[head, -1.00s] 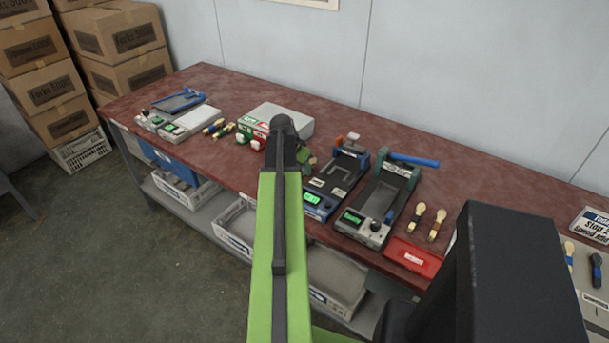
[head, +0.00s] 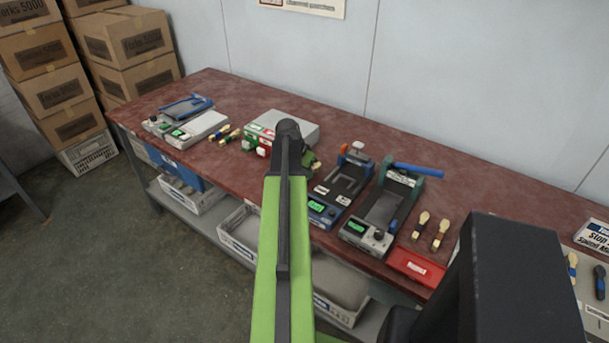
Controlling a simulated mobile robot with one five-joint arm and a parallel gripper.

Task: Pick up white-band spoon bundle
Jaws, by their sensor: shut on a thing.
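My gripper (head: 309,160) shows only in part, behind the dark elbow of my green arm, over the red-brown bench. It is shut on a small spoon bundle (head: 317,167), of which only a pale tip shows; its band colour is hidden. Two more bundles stand apart on the bench at the right: one pale with a dark band (head: 421,225) and one browner (head: 440,235). I cannot make out a white band on any bundle.
A blue press (head: 340,190) and a grey press with a blue handle (head: 380,210) stand right of my gripper. A white box with red and green labels (head: 295,125) is behind my arm. A red tray (head: 415,266) sits at the front edge. The bench's back strip is clear.

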